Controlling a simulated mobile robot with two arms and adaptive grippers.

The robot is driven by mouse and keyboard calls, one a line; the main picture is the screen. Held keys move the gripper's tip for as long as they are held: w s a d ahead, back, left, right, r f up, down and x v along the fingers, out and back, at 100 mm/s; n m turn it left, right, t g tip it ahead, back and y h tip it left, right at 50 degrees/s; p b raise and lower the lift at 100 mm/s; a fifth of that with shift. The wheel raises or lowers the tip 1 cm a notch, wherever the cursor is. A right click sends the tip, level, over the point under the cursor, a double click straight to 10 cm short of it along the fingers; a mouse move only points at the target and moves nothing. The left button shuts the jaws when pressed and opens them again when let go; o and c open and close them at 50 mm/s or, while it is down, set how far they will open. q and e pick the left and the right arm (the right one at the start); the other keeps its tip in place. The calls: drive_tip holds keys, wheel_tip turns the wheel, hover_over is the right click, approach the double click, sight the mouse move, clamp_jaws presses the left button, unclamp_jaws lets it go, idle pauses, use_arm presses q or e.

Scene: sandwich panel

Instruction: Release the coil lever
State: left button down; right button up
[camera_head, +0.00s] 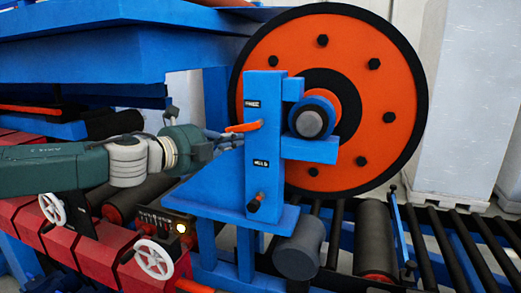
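The coil lever (244,127) is a short orange handle on the front of a blue post (263,170). It sticks out to the left near the upper of two small dark labels and tilts slightly down at its left end. My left gripper (238,141) comes in from the left, with its grey fingers at the lever's left end, just below it. I cannot tell whether the fingers touch the lever or how far apart they are. The large orange coil disc (345,70) with a black rim stands behind the post. My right gripper is not in view.
A dark knob (254,205) sits low on the post. A control box (168,222) with a lit lamp and two white handwheels (153,259) lie below my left arm. Rollers (375,235) run along the lower right. A blue frame (110,45) overhangs the upper left.

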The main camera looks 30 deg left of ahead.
use_arm(q)
drive_tip(key=shift+a+r, duration=0.25)
drive_tip(key=shift+r, duration=0.2)
drive_tip(key=shift+s+a+r+p, duration=0.1)
drive_tip(key=shift+r+p, duration=0.1)
drive_tip(key=shift+p, duration=0.1)
idle(0.3)
wheel_tip(320, 180, down, 5)
drive_tip(key=b, duration=0.3)
drive_tip(key=s+d+r+b, duration=0.2)
drive_tip(key=s+r+b, duration=0.1)
drive_tip(key=s, duration=0.6)
drive_tip(key=shift+d+r+b, duration=0.2)
drive_tip(key=shift+r+b, duration=0.1)
drive_tip(key=shift+r, duration=0.25)
drive_tip(key=shift+a, duration=0.1)
